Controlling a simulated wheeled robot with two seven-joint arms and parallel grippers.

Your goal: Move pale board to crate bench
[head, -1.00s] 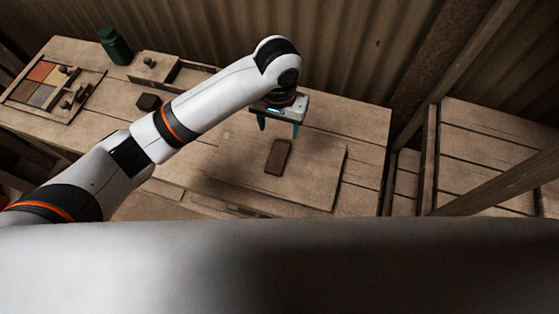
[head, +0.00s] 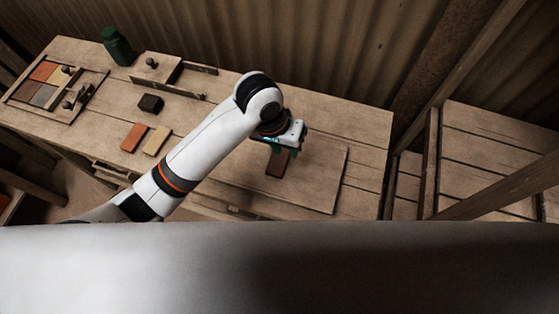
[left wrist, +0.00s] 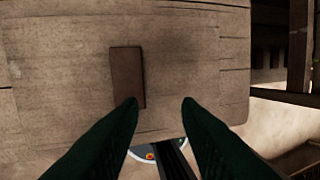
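The pale board (head: 318,185) lies flat on the wooden worktable, with a dark brown block (head: 277,163) on top of it. In the left wrist view the board (left wrist: 205,55) fills most of the picture and the block (left wrist: 127,76) lies left of its middle. My left gripper (head: 281,153) is low over the board, beside or above the block. In the left wrist view its fingers (left wrist: 161,102) are apart with nothing between them; the left fingertip overlaps the block's lower end. I cannot tell whether they touch. My right gripper is not in view.
A slatted wooden bench (head: 485,130) stands at the right behind posts; I cannot tell if it is the crate bench. The worktable also holds a red tile (head: 134,137), a cream tile (head: 156,141), a dark block (head: 150,103), a tile tray (head: 83,108) and a green jar (head: 116,45).

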